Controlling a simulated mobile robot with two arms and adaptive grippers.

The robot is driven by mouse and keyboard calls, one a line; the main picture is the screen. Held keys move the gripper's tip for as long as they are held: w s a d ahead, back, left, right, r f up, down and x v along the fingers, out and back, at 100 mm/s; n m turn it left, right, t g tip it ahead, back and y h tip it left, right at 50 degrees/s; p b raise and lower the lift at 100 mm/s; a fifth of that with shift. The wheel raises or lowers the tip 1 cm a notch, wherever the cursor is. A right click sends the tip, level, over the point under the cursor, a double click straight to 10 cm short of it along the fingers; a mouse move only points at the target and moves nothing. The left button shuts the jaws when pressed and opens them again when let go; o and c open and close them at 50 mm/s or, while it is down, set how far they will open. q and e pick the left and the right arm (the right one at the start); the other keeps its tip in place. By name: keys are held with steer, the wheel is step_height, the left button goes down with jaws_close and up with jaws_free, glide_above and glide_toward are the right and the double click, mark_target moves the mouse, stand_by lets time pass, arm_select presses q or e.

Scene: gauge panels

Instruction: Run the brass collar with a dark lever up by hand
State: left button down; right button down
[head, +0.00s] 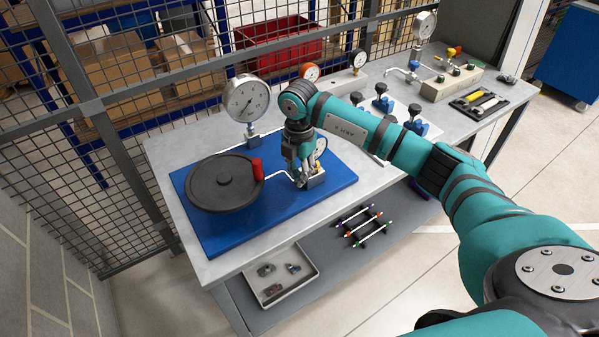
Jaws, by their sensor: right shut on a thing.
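My right gripper (300,179) points down at a small metal block (316,181) on the blue board (262,212). It is shut on a small part by the block, which I take to be the brass collar. The fingers cover most of it, and I cannot make out its dark lever. A thin pipe runs from the block to a black round wheel (225,182) with a red grip (258,169). A small dial (320,146) shows just behind the gripper. My left gripper is not in view.
A large gauge (247,101) stands behind the wheel. A mesh fence (120,100) rises behind. A tray of parts (281,275) lies on the lower shelf.

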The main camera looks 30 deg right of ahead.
steer(key=shift+w+r, duration=0.1)
steer(key=c, duration=1.3)
jaws_free()
step_height(320, 180, up, 12)
steer(key=shift+f, duration=0.1)
